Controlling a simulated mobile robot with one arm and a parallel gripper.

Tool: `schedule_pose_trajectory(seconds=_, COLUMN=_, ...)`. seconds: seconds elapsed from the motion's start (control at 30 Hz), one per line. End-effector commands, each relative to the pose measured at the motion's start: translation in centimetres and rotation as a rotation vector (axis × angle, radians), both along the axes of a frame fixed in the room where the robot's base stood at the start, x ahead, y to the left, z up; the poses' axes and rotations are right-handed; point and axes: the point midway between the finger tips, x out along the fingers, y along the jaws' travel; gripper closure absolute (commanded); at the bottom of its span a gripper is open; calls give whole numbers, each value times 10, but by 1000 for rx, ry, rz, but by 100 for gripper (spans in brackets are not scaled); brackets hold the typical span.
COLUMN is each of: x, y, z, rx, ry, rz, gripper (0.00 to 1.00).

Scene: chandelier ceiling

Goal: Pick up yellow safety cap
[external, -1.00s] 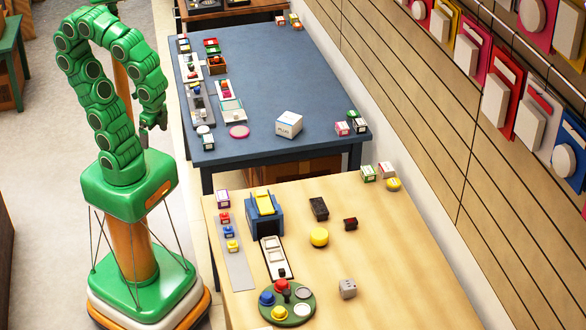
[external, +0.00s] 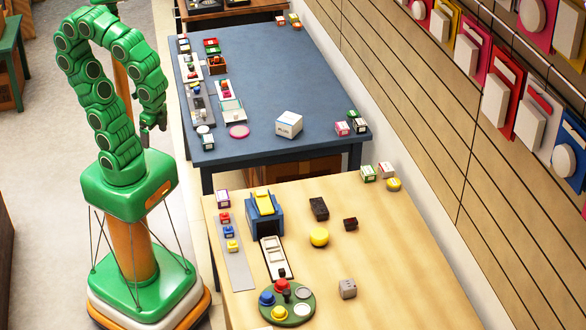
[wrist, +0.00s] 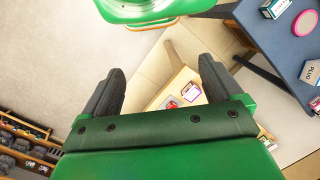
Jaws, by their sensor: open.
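Several yellow round pieces are in the external view, and I cannot tell which is the safety cap. A yellow dome (external: 319,237) sits alone on the wooden table (external: 400,270). Another yellow piece (external: 279,313) is on a green round tray (external: 303,317). A smaller one (external: 232,246) is on a grey strip (external: 238,272), and one (external: 393,184) lies at the table's far right edge. My gripper (external: 153,122) hangs beside the blue table, away from all of them. In the wrist view, my gripper (wrist: 160,72) is open with nothing between its fingers.
A blue box (external: 265,216) with a yellow top and two dark blocks stand on the wooden table. The blue table (external: 290,80) behind holds trays and a white box (external: 289,124). A slatted wall (external: 420,120) borders the right. The wooden table's front right is mostly clear.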

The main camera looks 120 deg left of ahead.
Motion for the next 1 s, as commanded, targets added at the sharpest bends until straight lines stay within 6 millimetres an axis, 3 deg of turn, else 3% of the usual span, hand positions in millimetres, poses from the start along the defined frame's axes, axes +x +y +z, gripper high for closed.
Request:
schedule_pose_trajectory(seconds=0.03, x=1, y=-22, z=2, rx=-72, ry=-10, rz=-52, gripper=7)
schedule_pose_trajectory(seconds=0.17, x=1, y=-24, z=8, rx=-80, ry=-10, rz=-58, gripper=7)
schedule_pose_trajectory(seconds=0.47, x=2, y=-24, z=49, rx=-79, ry=-7, rz=-58, gripper=7)
schedule_pose_trajectory(seconds=0.77, x=34, y=2, z=51, rx=5, ry=-14, rz=-146, gripper=7)
schedule_pose_trajectory(seconds=1.0, x=74, y=33, z=55, rx=111, ry=-26, rz=-263, gripper=7)
